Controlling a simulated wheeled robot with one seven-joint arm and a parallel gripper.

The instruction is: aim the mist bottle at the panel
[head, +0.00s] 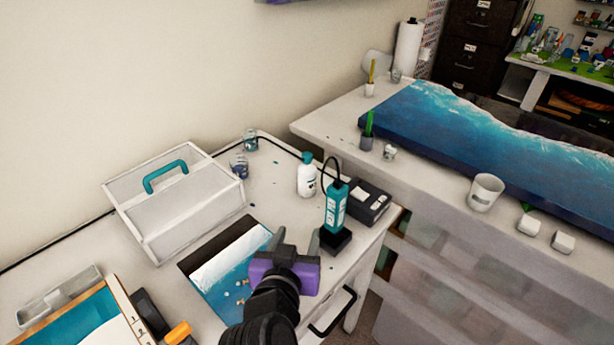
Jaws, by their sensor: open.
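A white bottle with a teal cap (306,178), likely the mist bottle, stands upright at the back of the white table. A small dark-edged panel with a blue and white sea picture (222,272) lies flat on the table to the left of my gripper. A much larger sea panel (430,122) lies on the counter at right; I cannot tell which panel is meant. My purple gripper (297,246) is open and appears empty, in front of the bottle and apart from it. It overlaps the small panel's right edge in the picture.
A teal handheld device (335,208) stands in a black base just beyond my gripper, with a black box (368,203) behind it. A white toolbox (175,200) with a teal handle stands at left. Jars (239,167) stand near the wall. A white cup (485,193) stands on the counter.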

